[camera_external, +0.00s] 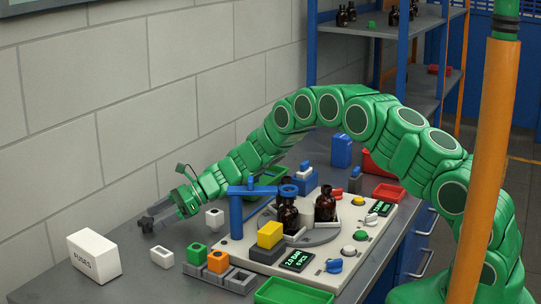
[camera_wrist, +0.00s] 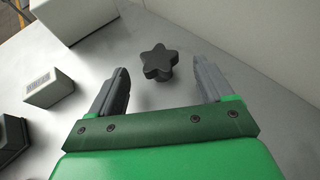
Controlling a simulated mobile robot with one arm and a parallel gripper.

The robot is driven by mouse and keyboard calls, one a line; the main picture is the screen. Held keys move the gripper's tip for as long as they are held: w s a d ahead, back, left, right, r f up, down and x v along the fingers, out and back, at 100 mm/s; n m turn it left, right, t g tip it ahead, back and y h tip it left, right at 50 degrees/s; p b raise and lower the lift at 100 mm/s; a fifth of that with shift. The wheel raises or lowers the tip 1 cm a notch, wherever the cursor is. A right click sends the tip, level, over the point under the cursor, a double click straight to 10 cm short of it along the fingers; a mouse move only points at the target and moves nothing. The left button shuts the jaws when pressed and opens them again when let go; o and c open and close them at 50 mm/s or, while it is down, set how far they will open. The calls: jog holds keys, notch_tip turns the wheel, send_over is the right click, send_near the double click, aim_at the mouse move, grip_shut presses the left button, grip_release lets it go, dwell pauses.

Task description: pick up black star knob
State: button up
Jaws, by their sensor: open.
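The black star knob (camera_wrist: 157,61) lies on the grey table in the wrist view, its star-shaped head toward the camera and a short stem beside it. My gripper (camera_wrist: 160,78) is open, with one grey finger on each side of the knob and gaps between. Neither finger appears to touch it. In the external view my gripper (camera_external: 166,213) reaches low over the far left of the table. A dark shape, likely the knob (camera_external: 146,223), shows at its tip, partly hard to separate from the fingers.
A white FUSES box (camera_external: 94,255) and a small white block (camera_external: 162,257) stand on the near left. A machine panel with amber bottles (camera_external: 325,206) and a blue post (camera_external: 236,215) is to the right. The wall runs behind. Bare table surrounds the knob.

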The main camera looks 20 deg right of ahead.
aim_at(148, 220)
jog(key=shift+x, duration=1.95)
jog(key=shift+s+d, duration=0.1)
jog(key=c, duration=1.1)
